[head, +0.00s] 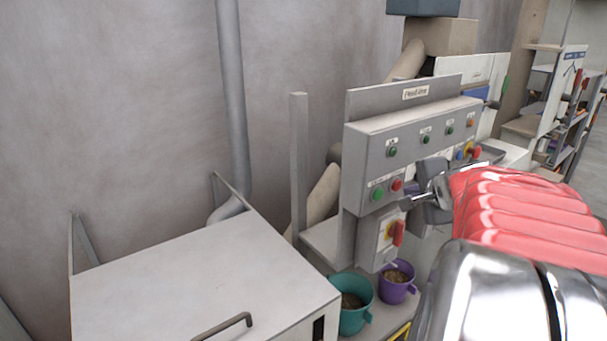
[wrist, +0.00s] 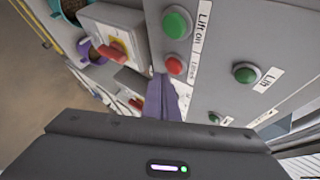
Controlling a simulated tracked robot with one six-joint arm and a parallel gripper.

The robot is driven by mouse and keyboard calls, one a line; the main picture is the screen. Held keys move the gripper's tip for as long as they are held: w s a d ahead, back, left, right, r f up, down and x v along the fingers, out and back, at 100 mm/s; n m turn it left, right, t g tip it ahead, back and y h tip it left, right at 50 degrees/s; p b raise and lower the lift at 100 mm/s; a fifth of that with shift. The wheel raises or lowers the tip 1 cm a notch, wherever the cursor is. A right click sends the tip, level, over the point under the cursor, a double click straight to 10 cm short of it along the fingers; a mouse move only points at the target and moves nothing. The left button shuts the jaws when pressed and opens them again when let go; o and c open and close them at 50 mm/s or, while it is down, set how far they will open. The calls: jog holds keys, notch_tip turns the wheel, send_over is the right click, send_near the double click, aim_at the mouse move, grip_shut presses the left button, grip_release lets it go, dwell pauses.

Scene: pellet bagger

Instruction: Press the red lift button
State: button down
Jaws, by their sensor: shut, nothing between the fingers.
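The red lift button (head: 397,184) is on the lower face of the grey control panel, just right of a green button (head: 377,194). My gripper (head: 405,203) is shut and empty, its tip close to the red button, to its right and slightly below in the head view. In the wrist view the red button (wrist: 173,65) sits beside the green button (wrist: 177,22), whose label reads "Lift on". The shut fingers (wrist: 160,82) point up at the panel just below the red button. I cannot tell whether they touch it.
A red-and-yellow switch (head: 396,233) sits below the buttons. Several other buttons line the panel (head: 362,150). A teal bucket (head: 365,318) and a purple bucket (head: 398,294) stand below. A white-topped cabinet (head: 190,290) is at the left.

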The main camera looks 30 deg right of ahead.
jog(key=s, duration=0.6)
jog(key=shift+d, duration=0.3)
dwell(0.6)
